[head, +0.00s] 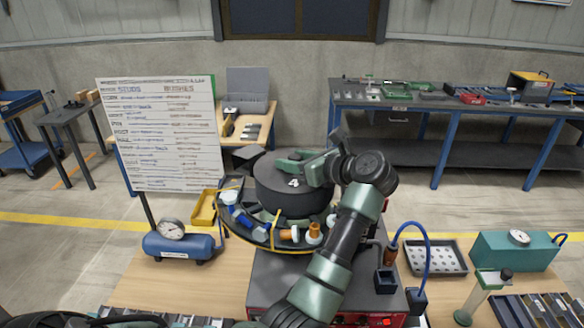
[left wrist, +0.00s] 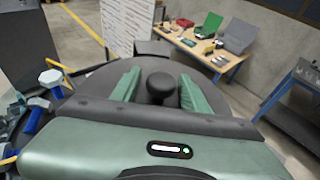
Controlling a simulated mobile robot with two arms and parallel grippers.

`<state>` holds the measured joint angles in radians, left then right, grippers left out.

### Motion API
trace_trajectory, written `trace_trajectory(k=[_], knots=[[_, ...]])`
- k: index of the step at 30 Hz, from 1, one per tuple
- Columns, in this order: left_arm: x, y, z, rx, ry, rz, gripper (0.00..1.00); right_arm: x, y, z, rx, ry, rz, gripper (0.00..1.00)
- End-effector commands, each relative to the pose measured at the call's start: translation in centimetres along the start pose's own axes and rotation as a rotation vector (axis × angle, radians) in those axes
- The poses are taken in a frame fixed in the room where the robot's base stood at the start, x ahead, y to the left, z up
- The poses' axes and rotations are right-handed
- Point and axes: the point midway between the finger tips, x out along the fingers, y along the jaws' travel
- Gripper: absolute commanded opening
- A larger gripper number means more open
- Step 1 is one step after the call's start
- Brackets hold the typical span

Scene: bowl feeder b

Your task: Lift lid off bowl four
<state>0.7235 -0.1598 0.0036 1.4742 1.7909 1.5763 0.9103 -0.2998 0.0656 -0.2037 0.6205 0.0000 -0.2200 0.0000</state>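Bowl four (head: 293,203) is a dark round drum with a white 4 on its side, in the middle of the head view. Its dark flat lid (head: 266,171) covers the top. In the left wrist view the lid (left wrist: 212,92) has a round black knob (left wrist: 161,90). My left gripper (head: 296,163) is over the lid. Its green fingers (left wrist: 158,80) are apart, one on each side of the knob; a gap shows at the left finger, and contact at the right one cannot be told. My right gripper is not in view.
A track with blue, white and orange parts (head: 262,233) rings the bowl. A yellow tray (head: 203,208), a blue air tank (head: 178,246) and a white board (head: 160,135) stand left. A perforated tray (head: 434,258) and a teal box (head: 515,252) stand right.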

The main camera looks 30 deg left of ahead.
Motion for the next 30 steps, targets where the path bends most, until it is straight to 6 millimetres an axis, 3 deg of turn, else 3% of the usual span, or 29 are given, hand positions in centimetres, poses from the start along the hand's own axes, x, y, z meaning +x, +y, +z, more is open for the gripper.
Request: trace_trajectory(k=[1,4,10,20,26,30], knots=[[0.0,0.0,0.0,0.0,0.0,-0.001,0.27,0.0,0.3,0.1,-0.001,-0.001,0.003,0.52],[0.0,0.0,0.0,0.0,0.0,-0.001,0.0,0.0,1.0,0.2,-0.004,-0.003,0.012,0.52],[-0.1,0.0,0.2,-0.002,-0.003,-0.001,0.0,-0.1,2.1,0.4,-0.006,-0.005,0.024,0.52],[-0.4,-0.1,1.0,-0.005,-0.002,-0.003,0.0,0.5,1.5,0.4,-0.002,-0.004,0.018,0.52],[-1.5,-0.1,4.6,-0.012,-0.002,-0.006,0.0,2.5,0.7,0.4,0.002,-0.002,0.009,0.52],[-3.0,-0.1,9.3,-0.013,-0.003,-0.006,0.0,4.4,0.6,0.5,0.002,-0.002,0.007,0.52]])
